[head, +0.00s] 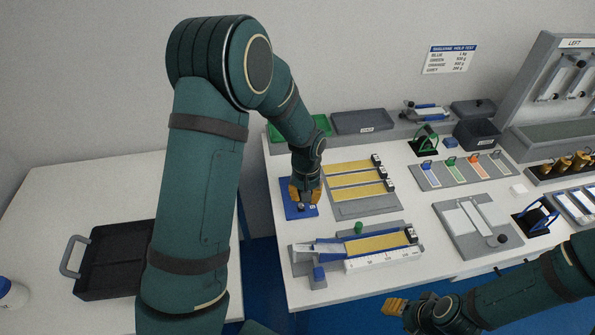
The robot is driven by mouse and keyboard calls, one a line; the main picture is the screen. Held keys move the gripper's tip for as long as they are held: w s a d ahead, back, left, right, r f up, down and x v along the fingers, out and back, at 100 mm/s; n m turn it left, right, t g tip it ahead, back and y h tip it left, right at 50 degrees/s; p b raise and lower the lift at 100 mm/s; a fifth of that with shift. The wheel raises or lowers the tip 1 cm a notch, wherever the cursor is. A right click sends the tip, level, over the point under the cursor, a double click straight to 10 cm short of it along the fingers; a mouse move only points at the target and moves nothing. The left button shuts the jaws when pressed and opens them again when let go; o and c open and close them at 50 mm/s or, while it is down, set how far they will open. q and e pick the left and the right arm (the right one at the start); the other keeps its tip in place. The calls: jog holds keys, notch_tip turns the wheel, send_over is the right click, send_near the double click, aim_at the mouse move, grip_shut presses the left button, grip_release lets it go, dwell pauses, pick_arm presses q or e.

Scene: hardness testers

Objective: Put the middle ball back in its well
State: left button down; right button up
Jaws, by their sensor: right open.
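A small blue block (291,213) lies near the left edge of the right-hand table. Small pale round spots show on it by the fingertips; they are too small to tell balls from wells. My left gripper (304,197) points down right over this block, with its orange fingers at the block's top. The fingers hide part of the block, and I cannot tell whether they hold a ball. My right gripper (392,307) is open at the lower middle, in front of the table's front edge, far from the block. No ball shows in it.
Beside the block is a grey rack with several yellow strips (355,183). In front lies a tester with a white scale (383,259) and a small green knob (359,227). A black tray (115,262) stands on the left table. A gap separates the tables.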

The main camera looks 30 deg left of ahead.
pick_arm(q)
jog(key=w+a+n, duration=0.1)
jog(key=w, duration=0.1)
jog(key=w+a, duration=0.2)
jog(key=w+a+f+n, duration=0.1)
jog(key=w+a, duration=0.1)
jog(key=shift+n, duration=0.3)
jog(key=shift+w+a+f, duration=0.15)
jog(key=shift+w+a, duration=0.15)
jog(key=shift+f, duration=0.15)
jog(key=shift+f+b, duration=1.85)
jog(key=shift+f, duration=1.05)
jog(key=c, duration=0.9)
grip_release()
